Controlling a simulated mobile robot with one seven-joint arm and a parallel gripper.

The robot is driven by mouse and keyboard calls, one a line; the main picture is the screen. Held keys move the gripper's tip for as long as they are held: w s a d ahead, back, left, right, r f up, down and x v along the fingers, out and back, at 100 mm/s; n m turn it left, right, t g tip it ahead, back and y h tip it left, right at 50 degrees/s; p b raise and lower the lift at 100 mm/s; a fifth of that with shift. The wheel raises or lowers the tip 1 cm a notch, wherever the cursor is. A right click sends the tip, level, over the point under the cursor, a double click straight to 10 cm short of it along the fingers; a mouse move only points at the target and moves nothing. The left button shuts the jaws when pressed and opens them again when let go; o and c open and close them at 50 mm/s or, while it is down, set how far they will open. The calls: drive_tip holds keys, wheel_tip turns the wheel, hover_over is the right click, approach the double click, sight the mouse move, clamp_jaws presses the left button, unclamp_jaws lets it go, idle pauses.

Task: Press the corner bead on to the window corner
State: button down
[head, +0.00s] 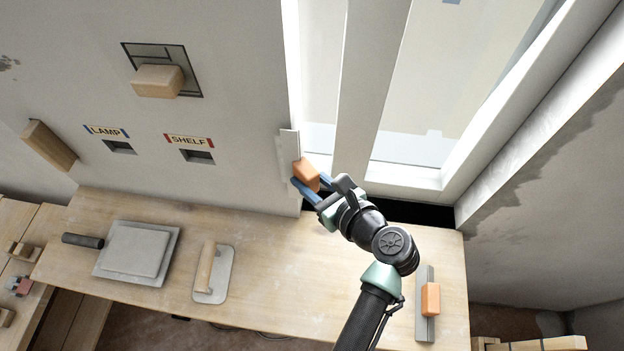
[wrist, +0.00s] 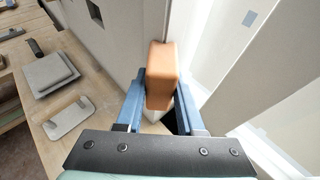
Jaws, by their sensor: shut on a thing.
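The corner bead (head: 288,152) is a pale grey angled strip with an orange grip block (head: 306,174) on it. It stands roughly upright at the window corner (head: 294,80), where the grey wall meets the white window recess. My gripper (head: 311,184) has its blue fingers shut on the orange block. In the wrist view the block (wrist: 162,75) sits between the fingers and hides most of the bead. The bead looks very close to the corner; I cannot tell whether it touches along its length.
A second strip with an orange block (head: 430,300) lies on the bench (head: 270,285) at the right. A trowel (head: 209,272) and a grey plate board (head: 135,252) lie to the left. The wall has a wood-block float (head: 158,81) and slots labelled LAMP and SHELF (head: 197,156).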

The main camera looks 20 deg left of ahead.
drive_tip(key=shift+w+a, duration=0.35)
drive_tip(key=shift+a, duration=0.2)
drive_tip(key=shift+a+r+p, duration=0.3)
drive_tip(key=shift+a+p, duration=0.05)
drive_tip(key=shift+a, duration=0.05)
idle(0.5)
drive_tip(key=c, duration=0.8)
unclamp_jaws()
drive_tip(key=shift+w, duration=0.1)
drive_tip(key=shift+c, duration=0.2)
drive_tip(key=o, duration=0.4)
drive_tip(key=shift+w+a+f, duration=0.15)
drive_tip(key=shift+a+f, duration=0.1)
drive_tip(key=shift+d, duration=0.15)
drive_tip(key=shift+o, duration=1)
drive_tip(key=shift+d, duration=0.15)
drive_tip(key=shift+o, duration=1.1)
drive_tip(key=shift+f, duration=0.1)
